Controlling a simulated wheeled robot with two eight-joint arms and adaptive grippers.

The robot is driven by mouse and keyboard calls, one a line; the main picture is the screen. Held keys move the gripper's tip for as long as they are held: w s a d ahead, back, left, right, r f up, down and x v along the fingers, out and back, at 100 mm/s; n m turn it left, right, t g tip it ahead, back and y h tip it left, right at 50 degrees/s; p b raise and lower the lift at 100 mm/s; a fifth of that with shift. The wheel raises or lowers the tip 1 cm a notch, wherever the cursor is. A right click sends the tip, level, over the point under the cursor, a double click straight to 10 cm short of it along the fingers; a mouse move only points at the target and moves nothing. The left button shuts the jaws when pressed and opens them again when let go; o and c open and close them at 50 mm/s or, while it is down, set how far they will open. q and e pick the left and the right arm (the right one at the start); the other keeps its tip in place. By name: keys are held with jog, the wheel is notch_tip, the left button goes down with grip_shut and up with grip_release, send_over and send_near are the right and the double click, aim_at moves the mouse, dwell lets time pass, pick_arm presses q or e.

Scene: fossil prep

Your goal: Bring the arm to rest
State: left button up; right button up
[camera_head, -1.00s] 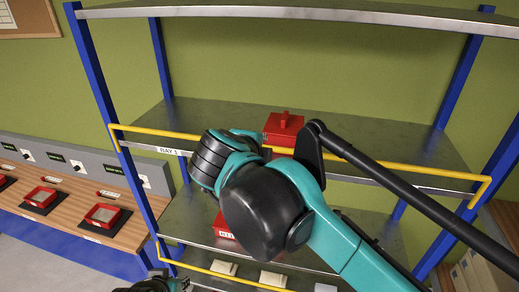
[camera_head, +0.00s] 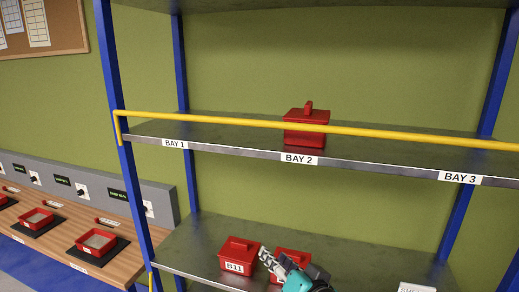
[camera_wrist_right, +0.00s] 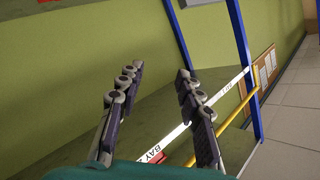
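My right gripper (camera_head: 290,268) shows at the bottom of the head view, in front of the lower shelf and partly covering a red box (camera_head: 291,254). In the right wrist view my right gripper (camera_wrist_right: 158,76) has its two fingers spread apart with nothing between them. My left gripper is not in view. A red lidded box (camera_head: 306,137) stands on the upper shelf (camera_head: 228,130) behind the BAY 2 label. A red box labelled B11 (camera_head: 239,258) sits on the lower shelf (camera_head: 195,240), left of the gripper.
A yellow rail (camera_head: 220,121) runs along the upper shelf's front, between blue posts (camera_head: 118,150). A wooden bench (camera_head: 60,240) with several red trays is at the left. The upper shelf is clear on both sides of its box. A pinboard (camera_head: 65,27) hangs at top left.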

jog(key=s+d+f+g+h+b, duration=0.2)
jog(key=s+d+f+b, duration=0.1)
jog(key=f, duration=0.7)
jog(key=s+d+f+n+g+h+b, duration=0.1)
jog(key=s+d+f, duration=0.4)
jog(key=f, duration=0.6)
jog(key=s+d+f+n+g+h+b, duration=0.1)
jog(key=s+d+f+g+h+b, duration=0.1)
jog(key=d+f+b, duration=0.4)
notch_tip(320, 180, down, 5)
jog(key=shift+s+f+g+h, duration=0.2)
jog(key=shift+s+g+h, duration=0.2)
jog(key=shift+s+g, duration=0.55)
jog(key=shift+s, duration=0.15)
